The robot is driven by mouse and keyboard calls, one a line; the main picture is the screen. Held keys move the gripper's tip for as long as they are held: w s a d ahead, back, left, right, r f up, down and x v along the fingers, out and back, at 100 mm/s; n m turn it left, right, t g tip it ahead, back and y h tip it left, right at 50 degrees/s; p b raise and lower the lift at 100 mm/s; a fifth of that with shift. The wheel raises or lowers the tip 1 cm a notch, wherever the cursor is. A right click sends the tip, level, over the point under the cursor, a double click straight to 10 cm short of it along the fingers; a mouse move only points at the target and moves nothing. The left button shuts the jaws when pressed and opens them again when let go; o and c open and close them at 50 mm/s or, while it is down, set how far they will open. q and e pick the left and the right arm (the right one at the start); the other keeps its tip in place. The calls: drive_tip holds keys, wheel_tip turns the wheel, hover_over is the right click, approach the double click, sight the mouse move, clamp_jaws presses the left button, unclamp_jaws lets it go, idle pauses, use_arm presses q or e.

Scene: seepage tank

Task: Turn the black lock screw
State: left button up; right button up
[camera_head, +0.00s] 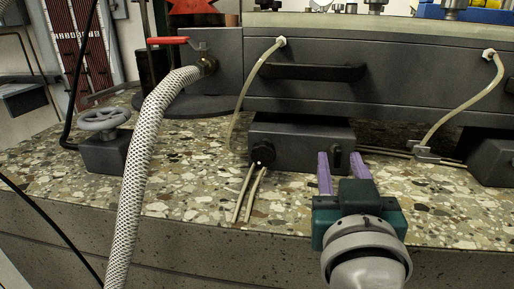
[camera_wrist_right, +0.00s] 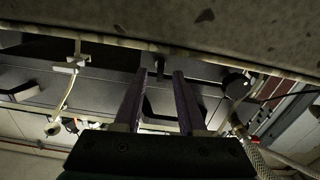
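The black lock screw (camera_head: 337,157) sits on the right part of the front face of a dark grey block under the tank. In the right wrist view, a small black stem that looks like the screw (camera_wrist_right: 159,66) shows between the fingertips. My right gripper (camera_head: 341,158), with purple fingers and a green body, is in front of the block. It also shows in the right wrist view (camera_wrist_right: 157,75), with its fingers apart on either side of the screw and a gap visible. Whether a finger touches the screw cannot be told. My left gripper is not in view.
The dark grey block (camera_head: 300,133) also carries a round black knob (camera_head: 263,154) at its left. Thin metal tubes (camera_head: 248,195) run below the knob. A braided hose (camera_head: 140,170) and a grey handwheel (camera_head: 104,118) stand left. The grey tank (camera_head: 400,85) overhangs the speckled counter (camera_head: 440,205).

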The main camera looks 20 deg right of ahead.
drive_tip(key=shift+w+d, duration=0.4)
drive_tip(key=shift+w, duration=0.2)
clamp_jaws()
